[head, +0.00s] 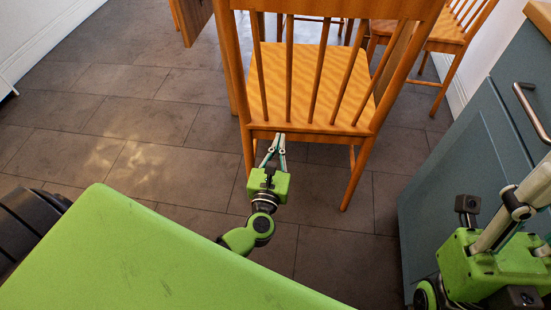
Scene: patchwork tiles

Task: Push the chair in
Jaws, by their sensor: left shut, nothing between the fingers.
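A wooden chair (305,84) stands upright in the head view at the top middle, its slatted back towards me. My left gripper (279,138) is shut and empty, its fingertips at the lower rear edge of the chair's seat. I cannot tell whether the tips touch the wood. My right arm shows at the lower right, but its fingers are not in view.
A second wooden chair (448,42) stands at the top right near the white wall. A wooden panel or table part (191,18) shows at the top left. A blue-grey cabinet (450,150) stands on the right. The tiled floor (140,145) on the left is clear.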

